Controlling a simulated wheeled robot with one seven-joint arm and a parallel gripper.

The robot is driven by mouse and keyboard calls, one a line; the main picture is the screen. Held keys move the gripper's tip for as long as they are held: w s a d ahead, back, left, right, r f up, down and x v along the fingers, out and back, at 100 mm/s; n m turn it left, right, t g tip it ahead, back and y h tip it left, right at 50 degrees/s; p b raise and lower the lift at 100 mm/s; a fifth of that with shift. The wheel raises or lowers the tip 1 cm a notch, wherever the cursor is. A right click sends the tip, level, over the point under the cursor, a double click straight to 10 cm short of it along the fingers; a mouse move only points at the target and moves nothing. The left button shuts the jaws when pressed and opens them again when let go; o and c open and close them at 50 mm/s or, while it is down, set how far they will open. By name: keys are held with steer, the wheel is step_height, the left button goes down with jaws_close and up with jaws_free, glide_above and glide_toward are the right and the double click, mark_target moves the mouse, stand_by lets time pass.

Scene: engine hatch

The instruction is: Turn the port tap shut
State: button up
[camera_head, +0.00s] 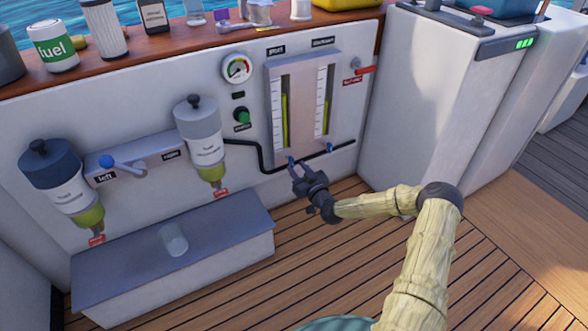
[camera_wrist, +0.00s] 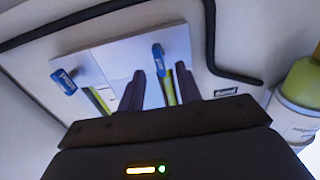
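The gauge panel (camera_head: 300,105) on the white wall has two upright sight tubes with yellow-green fluid. A small blue-handled tap sits below each tube: the left one, under what looks like the port tube, is the port tap (camera_head: 291,160), and the other tap (camera_head: 330,148) is to its right. My gripper (camera_head: 301,170) is at the left tap. In the wrist view, turned about, the port tap's blue handle (camera_wrist: 158,60) lies between my two open dark fingers (camera_wrist: 160,78), with a gap showing on both sides. The other blue handle (camera_wrist: 64,82) is outside them, tilted.
A black hose (camera_head: 262,158) runs along the wall below the panel. Two filter bowls (camera_head: 203,140) (camera_head: 65,185) hang at the left, with a blue-knobbed lever (camera_head: 107,161) between them. The deck at right is clear.

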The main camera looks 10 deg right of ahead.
mark_target(293, 163)
steer(key=b+x, duration=0.1)
steer(key=x, duration=0.1)
steer(key=shift+w+a+f, duration=0.1)
steer(key=shift+w+f, duration=0.05)
steer(key=shift+w, duration=0.15)
steer(key=shift+w+a, duration=0.15)
steer(key=shift+w, duration=0.3)
steer(key=shift+c, duration=0.4)
jaws_close()
